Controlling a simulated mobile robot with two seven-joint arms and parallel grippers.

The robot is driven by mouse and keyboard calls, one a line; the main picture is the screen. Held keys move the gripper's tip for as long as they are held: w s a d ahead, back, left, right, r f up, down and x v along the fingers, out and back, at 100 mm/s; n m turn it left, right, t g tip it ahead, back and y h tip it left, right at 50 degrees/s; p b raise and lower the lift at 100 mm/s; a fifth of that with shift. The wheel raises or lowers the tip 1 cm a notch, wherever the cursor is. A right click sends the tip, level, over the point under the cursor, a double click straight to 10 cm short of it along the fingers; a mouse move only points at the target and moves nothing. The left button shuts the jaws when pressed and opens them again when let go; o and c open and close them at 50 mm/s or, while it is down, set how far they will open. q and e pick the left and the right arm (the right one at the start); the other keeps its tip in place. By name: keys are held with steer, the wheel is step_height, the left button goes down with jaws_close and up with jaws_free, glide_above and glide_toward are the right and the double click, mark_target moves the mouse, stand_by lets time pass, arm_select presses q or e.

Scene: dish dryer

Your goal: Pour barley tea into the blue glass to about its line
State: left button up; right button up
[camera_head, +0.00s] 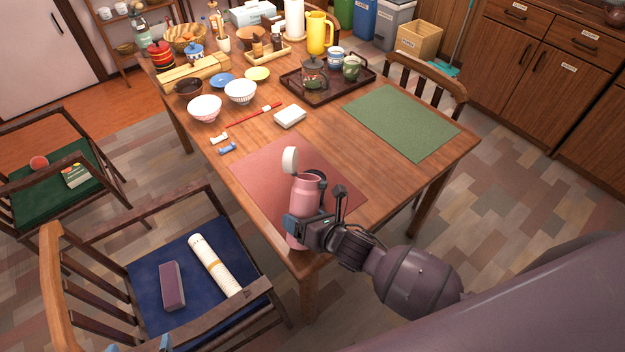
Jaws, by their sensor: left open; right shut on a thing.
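A pink bottle (306,192) with its white lid (290,160) flipped open stands upright at the near corner of the table, over the red mat (269,169). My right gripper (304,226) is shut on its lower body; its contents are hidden. I cannot tell whether the base touches the table. My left gripper (138,347) shows only as blue tips at the bottom edge, open and away from the table. I make out no blue glass, and no vessel is clearly marked as barley tea. A yellow pitcher (318,35) stands at the back.
A dark tray (361,83) holds a teapot (314,72) and cups. A green mat (402,121) lies empty at the right. Bowls (205,108), a white box (290,116) and small items lie left of centre. A blue-seated chair (197,305) stands at the near left.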

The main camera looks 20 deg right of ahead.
steer(key=shift+s+a+n+t, duration=0.1)
steer(key=shift+s+n+t, duration=0.05)
steer(key=shift+n+t, duration=0.15)
steer(key=shift+s+n+t+b, duration=0.1)
steer(key=shift+n+t+b, duration=0.3)
steer(key=shift+b, duration=0.55)
steer(key=shift+f+b, duration=0.1)
steer(key=shift+b, duration=0.2)
steer(key=shift+s+f+n+t+b, duration=0.1)
steer(key=shift+f+n+t+b, duration=0.05)
steer(key=shift+n+t+b, duration=0.45)
steer(key=shift+b, duration=0.8)
steer(key=shift+f+n+t+b, duration=0.15)
steer(key=shift+n+t+b, duration=0.45)
steer(key=shift+b, duration=0.4)
arm_select(q)
step_height(320, 180, down, 7)
steer(key=b, duration=0.1)
steer(key=shift+d+f+g+b, duration=0.2)
steer(key=shift+d+g+b, duration=0.1)
steer(key=shift+g, duration=0.1)
arm_select(e)
steer(key=shift+n, duration=0.5)
arm_select(q)
steer(key=shift+w+r, duration=0.1)
steer(key=shift+w, duration=0.05)
arm_select(e)
steer(key=shift+r, duration=0.2)
